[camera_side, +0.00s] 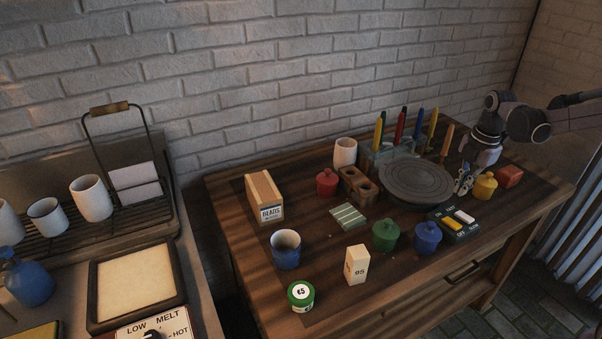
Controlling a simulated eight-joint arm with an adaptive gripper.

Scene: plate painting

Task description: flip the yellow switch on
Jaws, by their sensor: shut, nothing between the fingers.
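A small dark switch box (442,229) sits near the right front of the wooden table. The yellow switch (464,216) is on its upper right part, with a white switch (450,224) beside it. Whether the yellow switch is on or off is too small to tell. My gripper (461,190) points down just behind the switch box, between the dark turntable and the yellow pot. It is shut and empty, and appears apart from the switch.
The round turntable (416,178) is left of my gripper. A yellow pot (485,186) and a red block (510,176) are close on its right. Blue (428,238) and green (386,236) pots stand left of the switch box. Upright coloured sticks (401,125) stand behind.

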